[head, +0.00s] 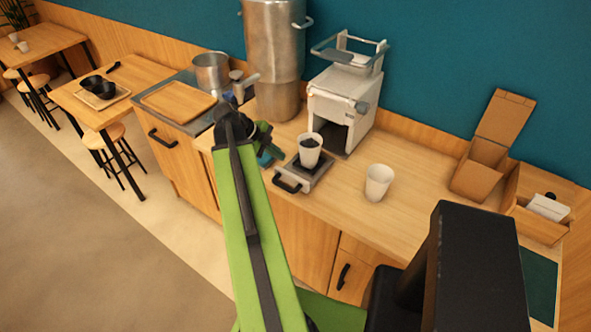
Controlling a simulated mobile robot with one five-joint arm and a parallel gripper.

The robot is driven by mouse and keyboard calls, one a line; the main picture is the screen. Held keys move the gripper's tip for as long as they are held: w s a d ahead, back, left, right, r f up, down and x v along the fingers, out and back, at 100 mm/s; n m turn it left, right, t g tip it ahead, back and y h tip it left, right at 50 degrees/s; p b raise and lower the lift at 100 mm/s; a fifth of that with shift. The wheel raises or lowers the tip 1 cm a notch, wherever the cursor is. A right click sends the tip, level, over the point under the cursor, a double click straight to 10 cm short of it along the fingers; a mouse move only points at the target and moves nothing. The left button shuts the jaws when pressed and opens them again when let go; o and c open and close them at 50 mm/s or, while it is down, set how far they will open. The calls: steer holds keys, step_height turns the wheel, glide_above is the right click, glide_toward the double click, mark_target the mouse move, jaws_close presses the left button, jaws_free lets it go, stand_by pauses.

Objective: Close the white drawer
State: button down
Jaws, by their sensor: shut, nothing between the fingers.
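The white drawer (316,178) is pulled out at the front of a white machine (334,98) on the wooden counter. It has a dark handle (288,184) at its front. A white cup with dark contents (310,149) stands upright on the drawer. My gripper (272,150) is to the left of the drawer and cup, at the end of my green arm. It appears shut and empty. The fingertips are small and partly hidden, so I cannot tell whether they touch the drawer.
A second white cup (378,183) stands on the counter right of the drawer. A tall steel container (274,55) stands behind my gripper, left of the machine. Cardboard boxes (482,166) are at the right. The counter between the second cup and boxes is clear.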

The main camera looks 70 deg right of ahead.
steer(key=b, duration=0.8)
glide_toward(303, 173)
steer(key=x, duration=0.4)
steer(key=shift+f, duration=0.3)
steer(key=shift+s+d+f, duration=0.25)
steer(key=shift+s, duration=0.05)
